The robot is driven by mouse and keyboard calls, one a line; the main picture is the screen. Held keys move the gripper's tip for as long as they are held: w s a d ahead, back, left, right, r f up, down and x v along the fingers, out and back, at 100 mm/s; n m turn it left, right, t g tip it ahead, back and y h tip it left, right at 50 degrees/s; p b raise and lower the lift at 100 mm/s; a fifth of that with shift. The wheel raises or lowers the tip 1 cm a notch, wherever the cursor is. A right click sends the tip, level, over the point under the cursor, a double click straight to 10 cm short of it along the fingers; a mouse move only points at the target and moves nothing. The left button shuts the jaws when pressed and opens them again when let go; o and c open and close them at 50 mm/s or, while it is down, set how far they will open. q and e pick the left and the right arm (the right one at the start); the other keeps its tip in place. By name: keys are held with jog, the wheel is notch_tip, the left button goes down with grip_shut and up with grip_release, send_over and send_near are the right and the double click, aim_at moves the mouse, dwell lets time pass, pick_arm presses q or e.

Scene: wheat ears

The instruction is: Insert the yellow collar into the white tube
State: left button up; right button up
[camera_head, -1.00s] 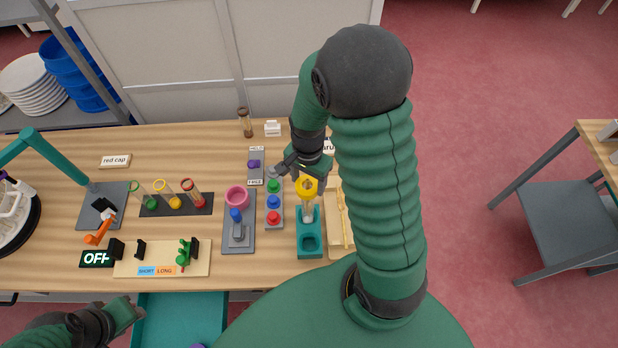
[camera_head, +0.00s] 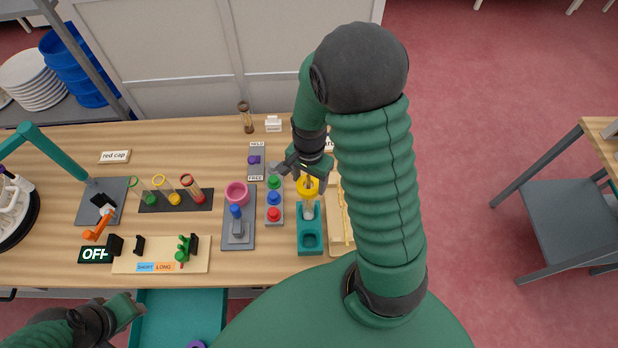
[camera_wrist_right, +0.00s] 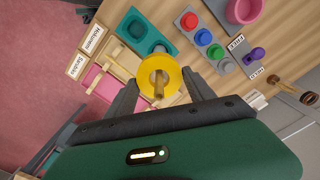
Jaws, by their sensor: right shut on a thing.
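The yellow collar (camera_head: 308,188) is a ring with a brown stick-like piece in its middle. It sits directly above the whitish tube (camera_head: 308,211), which stands in a teal holder (camera_head: 310,250). My right gripper (camera_head: 309,178) is shut on the collar. In the right wrist view the collar (camera_wrist_right: 147,72) lies between the two fingertips (camera_wrist_right: 160,80) and hides most of the tube. I cannot tell whether the collar's lower end is inside the tube mouth. My left gripper (camera_head: 132,308) is low at the left, away from these things; its jaw state is unclear.
A box with green, blue and red buttons (camera_head: 274,198) stands just left of the holder. A wooden tray (camera_head: 340,235) is close on its right, partly behind my arm.

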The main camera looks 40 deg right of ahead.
jog(key=shift+f, duration=0.3)
jog(key=o, duration=1.4)
